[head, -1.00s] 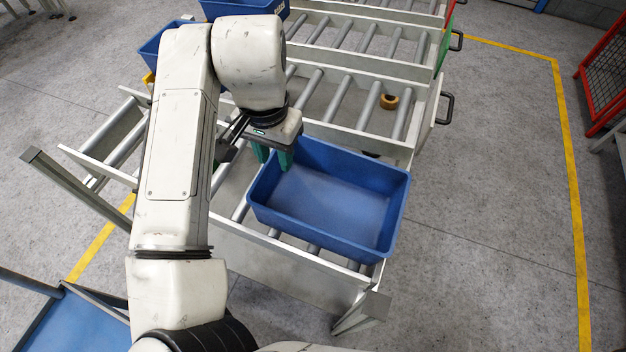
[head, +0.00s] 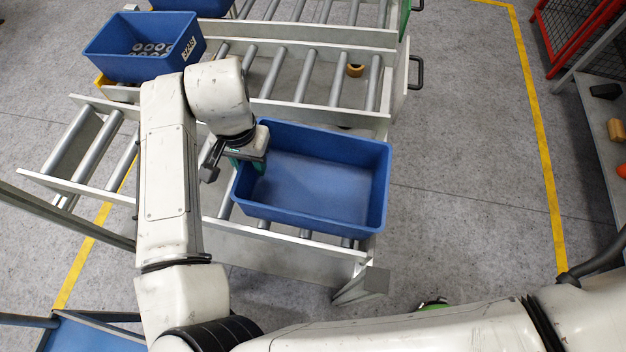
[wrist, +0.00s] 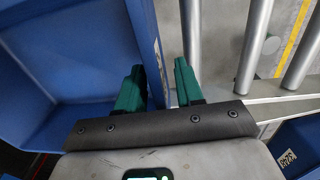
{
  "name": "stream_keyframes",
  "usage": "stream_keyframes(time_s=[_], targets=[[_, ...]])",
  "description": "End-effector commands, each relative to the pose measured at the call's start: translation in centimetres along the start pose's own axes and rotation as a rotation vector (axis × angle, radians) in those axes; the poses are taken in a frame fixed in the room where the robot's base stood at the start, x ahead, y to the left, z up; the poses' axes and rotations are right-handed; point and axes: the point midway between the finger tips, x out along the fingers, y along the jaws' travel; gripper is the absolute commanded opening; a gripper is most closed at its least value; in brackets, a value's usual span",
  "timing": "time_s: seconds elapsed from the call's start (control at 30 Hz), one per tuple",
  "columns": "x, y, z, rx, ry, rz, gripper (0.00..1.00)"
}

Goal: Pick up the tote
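An empty blue tote (head: 378,185) sits on the near roller conveyor in the head view. It fills the left of the wrist view (wrist: 65,60). My gripper (head: 245,162) is down at the tote's left wall. In the wrist view my gripper (wrist: 159,68) has its two green fingers on either side of that wall, the left one inside the tote and the right one outside. The fingers stand apart, and a gap shows between the wall and the right finger. In the head view the fingertips are mostly hidden by the wrist.
A second blue tote (head: 130,68) with several ring-shaped parts stands at the upper left. A brown roll (head: 355,70) lies on the farther conveyor (head: 325,112). A grey shelf (head: 600,110) with small items is at the right. Floor between them is clear.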

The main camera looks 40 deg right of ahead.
Motion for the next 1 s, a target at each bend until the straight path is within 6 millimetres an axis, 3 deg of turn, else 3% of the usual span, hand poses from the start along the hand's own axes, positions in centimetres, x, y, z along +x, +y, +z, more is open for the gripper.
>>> stream_keyframes(time_s=[0.13, 0.4, 0.8, 1.0], targets=[[1.5, 0.0, 0.0, -0.001, 0.000, 0.000, 0.36], [1.8, 0.0, 0.0, 0.000, 0.000, -0.001, 0.36], [1.8, 0.0, 0.0, 0.000, 0.000, -0.001, 0.00], [1.7, 0.0, 0.0, 0.000, 0.000, 0.000, 0.00]])
